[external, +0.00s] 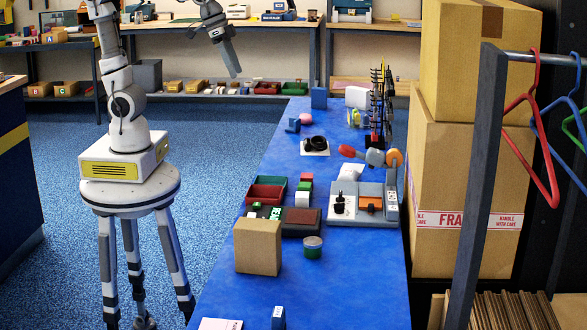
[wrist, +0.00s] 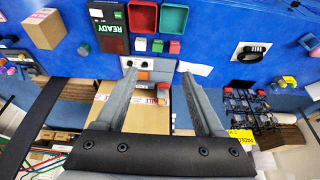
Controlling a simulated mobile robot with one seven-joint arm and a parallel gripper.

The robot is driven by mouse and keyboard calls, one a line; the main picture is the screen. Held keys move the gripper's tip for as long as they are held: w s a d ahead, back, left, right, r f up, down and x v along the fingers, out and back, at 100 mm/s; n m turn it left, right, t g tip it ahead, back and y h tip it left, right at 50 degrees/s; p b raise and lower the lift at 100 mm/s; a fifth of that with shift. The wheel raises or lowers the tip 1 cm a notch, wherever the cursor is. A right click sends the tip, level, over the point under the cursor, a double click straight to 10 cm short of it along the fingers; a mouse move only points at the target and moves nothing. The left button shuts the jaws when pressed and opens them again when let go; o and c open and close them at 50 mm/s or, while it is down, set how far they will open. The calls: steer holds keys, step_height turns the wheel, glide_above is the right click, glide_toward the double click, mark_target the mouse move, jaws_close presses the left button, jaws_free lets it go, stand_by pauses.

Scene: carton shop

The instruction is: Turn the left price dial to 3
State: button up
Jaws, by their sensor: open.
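My gripper (external: 235,73) is raised in the air beyond the far left part of the blue table, away from everything on it. In the wrist view its two fingers (wrist: 158,73) are spread apart with nothing between them. A black dial on a white plate (external: 315,144) lies on the table; a similar one shows in the wrist view (wrist: 251,50). A grey machine (external: 388,218) has a black knob (external: 340,203) on a white plate at its left and an orange part at its right. No numbers are legible, and I cannot tell which is the left price dial.
Red and green trays (external: 265,190), a READY sign (wrist: 111,28), a cardboard box (external: 258,246) and a green tin (external: 313,247) crowd the table (external: 350,290). A dark rack (external: 380,105) stands behind. Large cartons (external: 465,150) border the right side.

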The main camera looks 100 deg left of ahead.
steer(key=w+d+r+g+p, duration=0.1)
steer(key=w, duration=0.8)
steer(key=g+p, duration=0.3)
glide_above(341, 192)
step_height(341, 192, down, 17)
step_height(341, 192, down, 17)
steer(key=shift+d+f+b, duration=0.1)
steer(key=shift+b, duration=1.05)
steer(key=shift+c, duration=0.3)
jaws_close()
